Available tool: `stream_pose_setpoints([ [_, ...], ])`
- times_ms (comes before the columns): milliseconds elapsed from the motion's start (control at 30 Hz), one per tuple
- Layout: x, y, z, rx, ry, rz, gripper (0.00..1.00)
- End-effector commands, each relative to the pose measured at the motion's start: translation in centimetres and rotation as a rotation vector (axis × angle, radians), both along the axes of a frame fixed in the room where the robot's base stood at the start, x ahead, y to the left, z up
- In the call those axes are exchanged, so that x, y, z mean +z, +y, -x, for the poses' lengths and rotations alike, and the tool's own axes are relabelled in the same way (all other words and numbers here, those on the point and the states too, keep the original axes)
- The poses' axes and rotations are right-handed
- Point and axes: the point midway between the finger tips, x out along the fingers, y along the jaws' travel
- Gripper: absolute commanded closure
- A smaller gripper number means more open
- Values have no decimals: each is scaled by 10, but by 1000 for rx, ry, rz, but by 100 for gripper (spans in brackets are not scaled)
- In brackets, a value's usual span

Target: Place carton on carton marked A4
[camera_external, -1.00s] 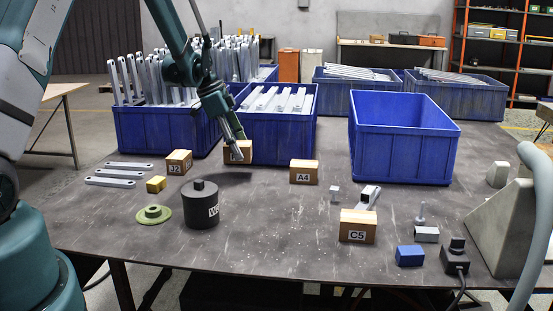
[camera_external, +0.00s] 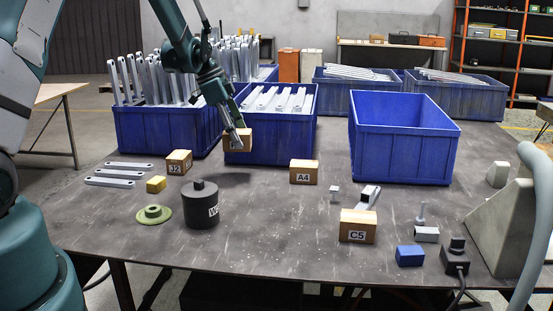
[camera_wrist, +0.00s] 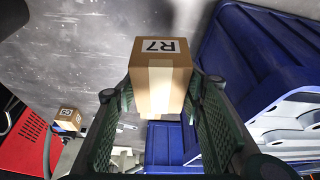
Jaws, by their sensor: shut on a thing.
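My gripper (camera_external: 239,133) is shut on a small brown carton (camera_external: 236,145) and holds it above the table, in front of a blue crate of brackets. In the wrist view the carton (camera_wrist: 160,85) is marked R7 and sits between my green finger pads (camera_wrist: 162,118). The carton marked A4 (camera_external: 303,172) stands upright on the table to the right of and nearer than the held carton. Nothing lies on its top.
Cartons marked 32 (camera_external: 179,162) and C5 (camera_external: 357,226) stand left and front right. A black weight (camera_external: 201,209), a green flanged disc (camera_external: 153,215) and a yellow block (camera_external: 156,184) are front left. An empty blue crate (camera_external: 403,153) stands right of A4.

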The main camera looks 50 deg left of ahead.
Motion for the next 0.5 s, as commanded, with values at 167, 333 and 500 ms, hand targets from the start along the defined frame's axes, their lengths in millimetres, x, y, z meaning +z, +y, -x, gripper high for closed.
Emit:
stream_pose_setpoints([
  [167, 2, -3, -4, -3, 0, 0, 76],
  [333, 8, -16, -20, -15, 0, -1, 76],
  [500, 18, -39, -49, -32, 0, 0, 76],
])
